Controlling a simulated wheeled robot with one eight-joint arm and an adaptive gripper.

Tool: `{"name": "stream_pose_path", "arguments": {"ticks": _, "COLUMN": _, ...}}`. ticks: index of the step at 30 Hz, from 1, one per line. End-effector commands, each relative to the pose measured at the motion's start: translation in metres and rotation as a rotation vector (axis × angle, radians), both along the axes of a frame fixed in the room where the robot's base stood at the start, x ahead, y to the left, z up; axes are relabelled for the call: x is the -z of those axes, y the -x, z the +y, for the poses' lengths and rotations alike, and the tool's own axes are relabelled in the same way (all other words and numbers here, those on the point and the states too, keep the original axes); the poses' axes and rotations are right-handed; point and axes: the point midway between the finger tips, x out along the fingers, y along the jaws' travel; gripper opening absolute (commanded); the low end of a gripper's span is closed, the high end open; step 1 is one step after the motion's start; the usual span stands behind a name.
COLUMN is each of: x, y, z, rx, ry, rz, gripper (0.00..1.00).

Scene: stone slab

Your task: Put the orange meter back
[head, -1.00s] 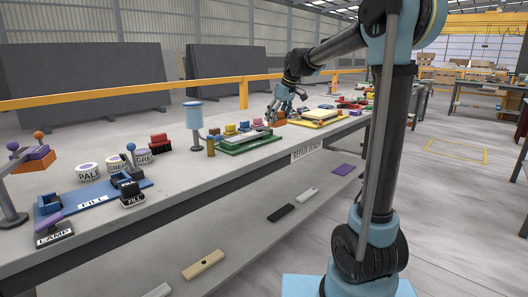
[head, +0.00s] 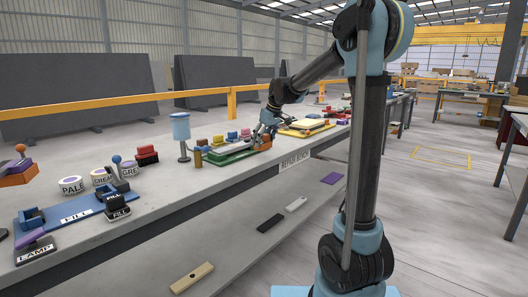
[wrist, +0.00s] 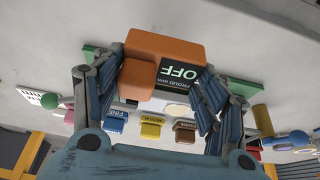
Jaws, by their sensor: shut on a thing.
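The orange meter (wrist: 165,45) is an orange block with a dark display reading "OFF". My gripper (wrist: 160,75) is shut on it, with one finger along each side in the wrist view. In the head view the gripper (head: 267,128) and the orange meter (head: 265,144) are at the right end of a green board (head: 225,157) on the repair bench. In the wrist view the green board (wrist: 91,58) shows partly behind the meter. Whether the meter touches the board cannot be told.
Several small coloured blocks (head: 232,136) stand along the green board. A yellow board (head: 305,129) lies to its right. A blue lamp-like post (head: 181,130) stands left. The blue FILL tray (head: 75,210) is nearer. A yellow rail (head: 232,103) runs behind the bench.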

Motion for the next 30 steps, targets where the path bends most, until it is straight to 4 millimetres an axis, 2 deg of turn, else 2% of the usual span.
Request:
{"name": "stream_pose_path", "arguments": {"ticks": 12, "x": 0.042, "y": 0.000, "z": 0.000, "rx": 0.000, "ry": 0.000, "rz": 0.000, "gripper": 0.35}}
{"name": "stream_pose_path", "arguments": {"ticks": 22, "x": 0.044, "y": 0.000, "z": 0.001, "rx": -0.001, "ry": 0.000, "rz": 0.000, "gripper": 0.35}}
{"name": "stream_pose_path", "arguments": {"ticks": 23, "x": 0.044, "y": 0.000, "z": 0.001, "rx": -0.001, "ry": 0.000, "rz": 0.000, "gripper": 0.71}}
{"name": "stream_pose_path", "arguments": {"ticks": 25, "x": 0.044, "y": 0.000, "z": 0.001, "rx": -0.001, "ry": 0.000, "rz": 0.000, "gripper": 0.86}}
{"name": "stream_pose_path", "arguments": {"ticks": 30, "x": 0.044, "y": 0.001, "z": 0.001, "rx": -0.002, "ry": 0.000, "rz": 0.000, "gripper": 0.86}}
